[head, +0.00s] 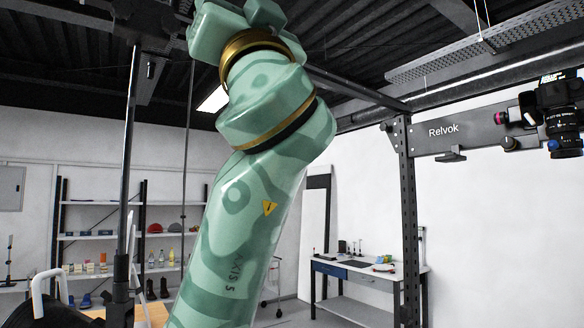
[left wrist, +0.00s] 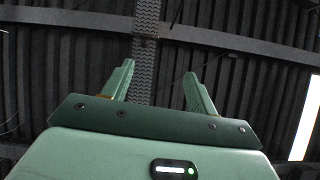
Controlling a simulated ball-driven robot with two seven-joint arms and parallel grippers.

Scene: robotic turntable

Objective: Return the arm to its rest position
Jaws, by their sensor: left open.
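My green patterned arm (head: 250,190) rises steeply through the middle of the head view, with gold bands at its joints and a yellow warning mark. Its upper end reaches the top edge, and the fingers are out of the head view. In the left wrist view my left gripper (left wrist: 158,70) is open, its two green fingers apart with nothing between them. The fingers point up towards the dark ceiling. My right gripper is not in view.
A dark post and beam marked Relvok (head: 443,131) stand at right, with a camera (head: 562,115) on the beam. Shelves (head: 90,237) with several small items are at back left. A workbench (head: 365,272) stands at back right. A dark vertical pole (head: 127,170) is left of the arm.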

